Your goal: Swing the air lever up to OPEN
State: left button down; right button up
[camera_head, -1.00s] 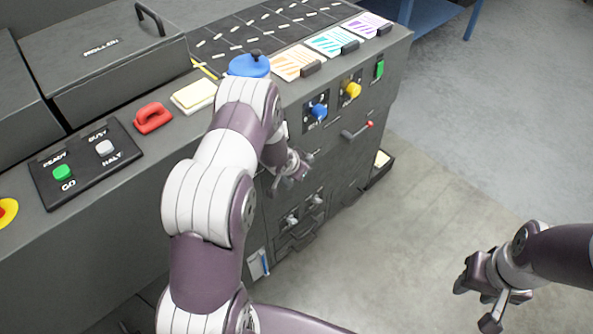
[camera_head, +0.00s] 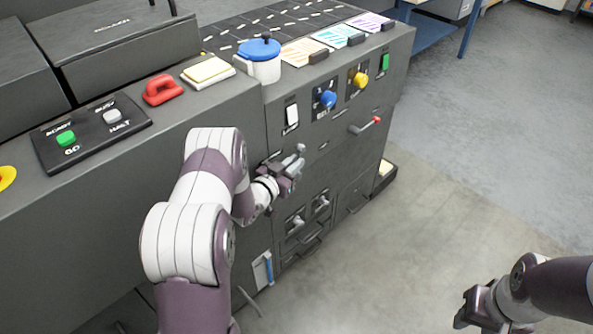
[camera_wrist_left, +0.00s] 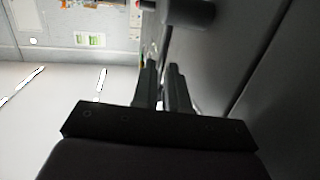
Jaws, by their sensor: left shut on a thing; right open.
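My left gripper (camera_head: 290,168) is in front of the grey cabinet's front face, below the white rocker switch. Its jaws are shut on a small grey lever (camera_head: 300,149), whose rounded end shows just above them; the jaws hide most of it. In the left wrist view the two dark fingers (camera_wrist_left: 165,85) are close together beside the panel; what lies between them is too dark to tell. Another lever with a red tip (camera_head: 366,125) sticks out further right, untouched. No AIR or OPEN label is readable. My right gripper (camera_head: 470,315) is open at the lower right, far from the cabinet.
Above are a white rocker switch (camera_head: 292,116), a blue knob (camera_head: 328,99), a yellow knob (camera_head: 361,79) and a green button (camera_head: 385,62). Small handles (camera_head: 298,221) sit below the left gripper. A blue-lidded pot (camera_head: 261,62) stands on top. The floor to the right is clear.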

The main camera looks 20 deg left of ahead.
pick_arm(q)
jog(key=shift+s+a+f+t+b, duration=0.1)
jog(key=shift+s+f+t+b, duration=0.45)
jog(key=shift+b, duration=0.25)
pick_arm(e)
jog(key=shift+f, duration=1.2)
pick_arm(q)
jog(key=shift+w+r, duration=0.1)
jog(key=shift+r, duration=0.1)
jog(key=c, duration=1.1)
grip_release()
jog(key=shift+c, duration=0.2)
jog(key=shift+r, duration=0.1)
jog(key=s+a+p, duration=0.1)
jog(key=s+a, duration=0.1)
jog(key=s, duration=1)
jog(key=shift+s+a, duration=0.2)
jog(key=shift+a, duration=0.05)
pick_arm(e)
jog(key=shift+r, duration=0.5)
